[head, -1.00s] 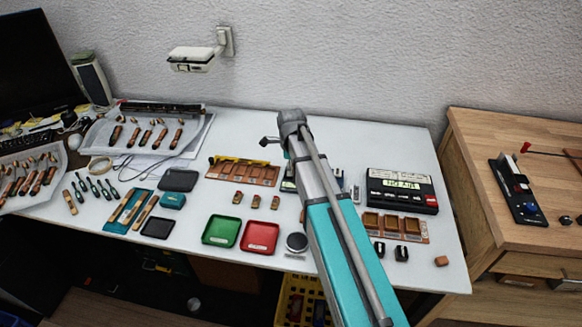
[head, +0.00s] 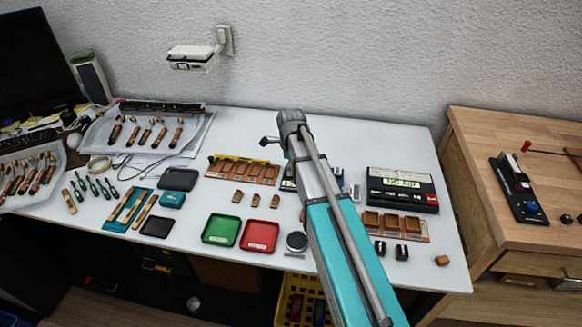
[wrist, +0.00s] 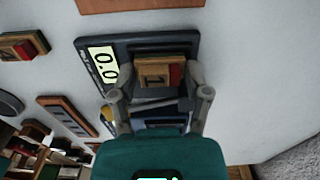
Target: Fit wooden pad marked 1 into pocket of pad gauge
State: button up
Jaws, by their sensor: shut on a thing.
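My gripper (wrist: 164,78) is shut on a small wooden pad (wrist: 154,75) marked 1, with a red patch on its right side. In the wrist view the pad is over a dark device (wrist: 125,48) with a lit display reading 0.0. I cannot tell whether the pad touches the device. No pocket shows under the pad. I cannot tell for sure which thing is the pad gauge.
A black box with a lit display (head: 402,188) and a brown pocketed tray (head: 412,239) are to the right of my arm. Another pocketed tray (head: 243,170), small wooden blocks, a green tray (head: 221,230) and a red tray (head: 260,236) are to the left.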

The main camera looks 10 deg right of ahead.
dwell(0.4)
jog(key=o, duration=0.9)
jog(key=shift+c, duration=0.2)
jog(key=shift+r, duration=0.1)
jog(key=shift+r+p, duration=3.4)
jog(key=shift+p, duration=0.1)
jog(key=shift+s, duration=0.1)
